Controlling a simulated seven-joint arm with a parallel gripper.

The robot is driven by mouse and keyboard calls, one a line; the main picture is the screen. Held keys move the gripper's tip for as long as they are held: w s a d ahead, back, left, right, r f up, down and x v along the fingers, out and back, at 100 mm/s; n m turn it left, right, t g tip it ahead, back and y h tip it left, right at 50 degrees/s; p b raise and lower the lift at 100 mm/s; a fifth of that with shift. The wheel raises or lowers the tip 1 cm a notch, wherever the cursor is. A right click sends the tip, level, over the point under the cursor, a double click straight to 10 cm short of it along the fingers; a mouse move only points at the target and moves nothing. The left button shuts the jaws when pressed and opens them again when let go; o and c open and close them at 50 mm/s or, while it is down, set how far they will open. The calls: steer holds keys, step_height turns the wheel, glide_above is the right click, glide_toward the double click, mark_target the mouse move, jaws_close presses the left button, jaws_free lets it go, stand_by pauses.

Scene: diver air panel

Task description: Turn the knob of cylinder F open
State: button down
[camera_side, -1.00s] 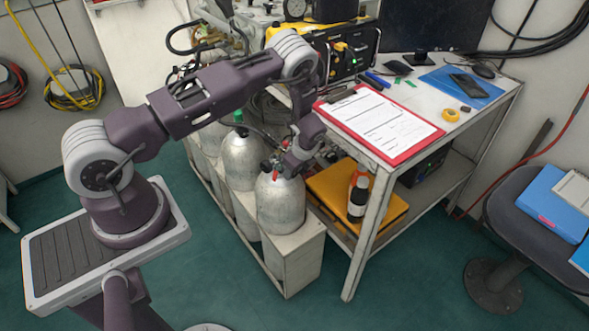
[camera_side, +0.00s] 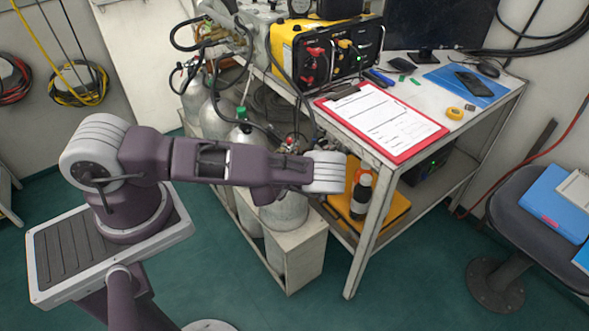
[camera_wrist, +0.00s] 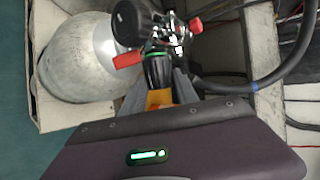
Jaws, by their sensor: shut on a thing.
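In the wrist view a silver cylinder (camera_wrist: 75,60) lies at the left, with its valve at its right side. A black knob (camera_wrist: 157,72) with a green ring sits on the valve. My gripper (camera_wrist: 160,85) is shut on this knob, with a grey finger on either side and orange showing between them. In the side view the front cylinder (camera_side: 284,214) stands in the rack, its top hidden behind my arm. My gripper and the knob are hidden there. I cannot read any letter marking cylinder F.
Red levers (camera_wrist: 128,60) and a black hose (camera_wrist: 240,82) are close around the valve. More cylinders (camera_side: 240,150) stand behind in the rack. The bench, with a red clipboard (camera_side: 440,133) on it, is at the right.

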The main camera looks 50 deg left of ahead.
steer(key=shift+f+n+t+y, duration=0.15)
steer(key=shift+n+t+y, duration=0.2)
steer(key=shift+t, duration=0.95)
steer(key=c, duration=0.9)
jaws_free()
steer(key=v, duration=0.7)
